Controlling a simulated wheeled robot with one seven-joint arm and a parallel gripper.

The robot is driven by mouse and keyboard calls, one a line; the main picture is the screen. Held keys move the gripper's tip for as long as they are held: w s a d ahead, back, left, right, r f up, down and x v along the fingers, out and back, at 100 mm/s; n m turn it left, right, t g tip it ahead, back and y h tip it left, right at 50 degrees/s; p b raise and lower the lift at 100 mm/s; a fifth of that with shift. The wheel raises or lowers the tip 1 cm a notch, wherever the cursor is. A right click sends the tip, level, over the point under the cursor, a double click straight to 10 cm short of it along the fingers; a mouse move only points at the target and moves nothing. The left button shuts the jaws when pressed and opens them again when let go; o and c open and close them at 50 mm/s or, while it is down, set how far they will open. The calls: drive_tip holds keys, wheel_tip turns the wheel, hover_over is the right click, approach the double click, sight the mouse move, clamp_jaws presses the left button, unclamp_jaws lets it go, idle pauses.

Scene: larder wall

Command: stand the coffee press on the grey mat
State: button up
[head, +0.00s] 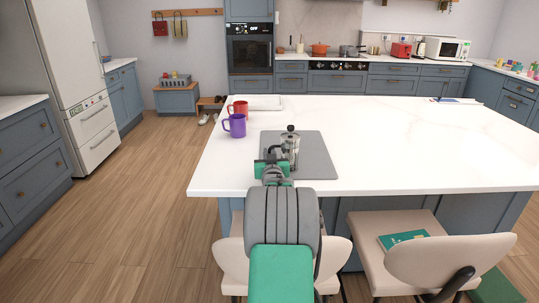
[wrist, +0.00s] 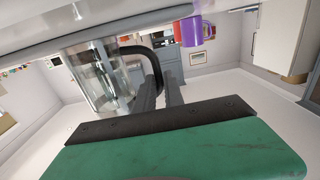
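The coffee press (head: 291,145), a clear glass and metal jug with a dark knob, is upright over the grey mat (head: 319,161) on the white island top. I cannot tell for sure whether its base touches the mat. My gripper (head: 276,166) is at its near left side. In the wrist view, which is upside down, the press's glass body (wrist: 98,78) and black handle (wrist: 147,59) show close up. My gripper's fingers (wrist: 162,94) are close together around the handle and appear shut on it. My arm hides part of the mat's left side.
A purple mug (head: 234,126) and a red mug (head: 239,108) stand left of the mat, near the island's left edge. A pale tray (head: 265,102) lies behind. Chairs (head: 440,250) stand at the near side.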

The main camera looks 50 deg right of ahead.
drive_tip(key=o, duration=0.3)
drive_tip(key=shift+o, duration=0.2)
drive_tip(key=shift+r+p, duration=0.3)
drive_tip(key=shift+p, duration=0.05)
drive_tip(key=b+v, duration=0.1)
drive_tip(key=v, duration=0.6)
drive_tip(key=shift+s+a, duration=0.2)
drive_tip(key=shift+a, duration=0.05)
